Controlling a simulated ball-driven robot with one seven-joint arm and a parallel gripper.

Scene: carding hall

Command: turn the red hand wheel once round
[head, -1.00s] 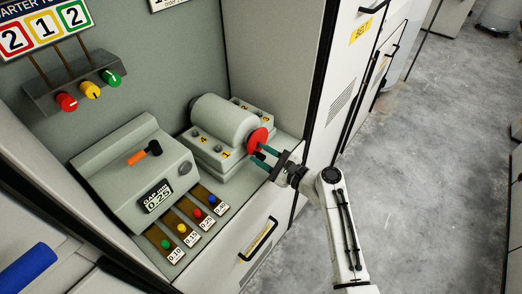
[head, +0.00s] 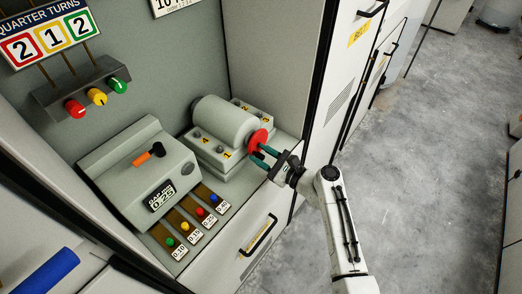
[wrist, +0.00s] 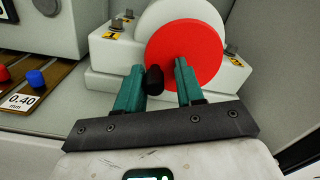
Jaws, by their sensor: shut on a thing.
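The red hand wheel (head: 257,139) is a flat red disc on the right end of a grey rounded housing (head: 226,122). It also shows large in the wrist view (wrist: 187,57). A black handle knob (wrist: 154,80) stands out in front of the disc. My gripper (head: 263,154) reaches in from the right with its two teal fingers at the wheel's lower front. In the wrist view the fingers (wrist: 160,82) stand either side of the black knob, and the gripper is shut on it. The knob is hidden by the fingers in the head view.
A grey box with an orange-tipped lever (head: 148,155) and gap display stands left. Several coloured buttons (head: 201,214) lie in front of it. Coloured knobs (head: 97,97) sit on the back panel. The cabinet's side wall (head: 323,70) rises close right of the wheel; open floor lies beyond.

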